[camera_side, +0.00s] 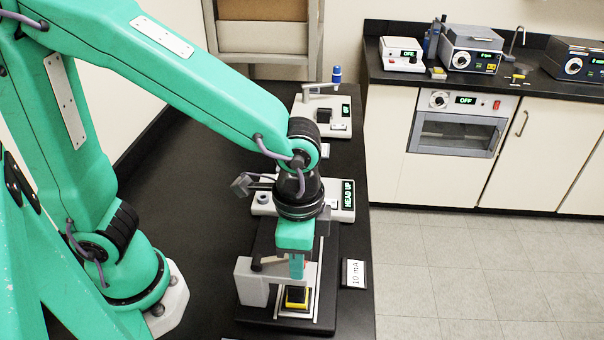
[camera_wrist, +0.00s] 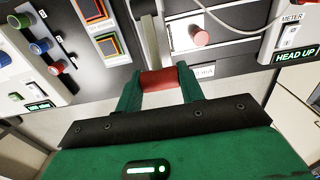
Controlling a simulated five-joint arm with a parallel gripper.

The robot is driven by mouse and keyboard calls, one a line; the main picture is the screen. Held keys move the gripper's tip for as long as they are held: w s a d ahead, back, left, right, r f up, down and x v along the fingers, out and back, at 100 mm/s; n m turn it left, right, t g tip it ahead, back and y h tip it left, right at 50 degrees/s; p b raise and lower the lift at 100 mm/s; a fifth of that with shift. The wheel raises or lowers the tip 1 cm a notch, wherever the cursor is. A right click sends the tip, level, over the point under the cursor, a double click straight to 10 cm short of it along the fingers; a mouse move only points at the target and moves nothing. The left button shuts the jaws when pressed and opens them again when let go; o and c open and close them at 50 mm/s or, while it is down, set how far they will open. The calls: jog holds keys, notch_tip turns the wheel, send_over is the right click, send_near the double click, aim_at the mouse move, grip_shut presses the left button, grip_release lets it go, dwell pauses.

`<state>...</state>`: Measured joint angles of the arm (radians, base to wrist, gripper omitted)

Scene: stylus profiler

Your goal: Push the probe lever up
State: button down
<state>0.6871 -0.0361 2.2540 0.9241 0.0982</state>
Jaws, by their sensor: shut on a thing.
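My gripper (camera_side: 297,268) points down over the stylus profiler (camera_side: 250,281), a pale stand on a black base. In the wrist view my gripper's green fingers (camera_wrist: 158,85) are shut on a red cylindrical grip (camera_wrist: 158,79). The grip sits at the end of a grey bar, which I take to be the probe lever (camera_wrist: 152,38). In the side view the fingers and wrist mostly hide the lever. A yellow and black block (camera_side: 297,298) sits on the profiler below my gripper.
Another instrument with a blue-topped post (camera_side: 337,76) stands farther back. The black bench (camera_side: 190,205) is clear to the left.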

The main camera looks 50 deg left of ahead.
aim_at(268, 261)
jog(key=shift+r, duration=0.15)
jog(key=shift+s+a+r+t+h, duration=0.4)
jog(key=shift+r+t+h, duration=0.25)
jog(key=shift+t, duration=0.25)
jog(key=shift+s+a+r+t+h, duration=0.35)
jog(key=shift+r+t+h, duration=0.1)
jog(key=shift+t+h, duration=0.4)
jog(key=c, duration=0.9)
grip_release()
jog(key=shift+r, duration=0.15)
jog(key=shift+v, duration=3.75)
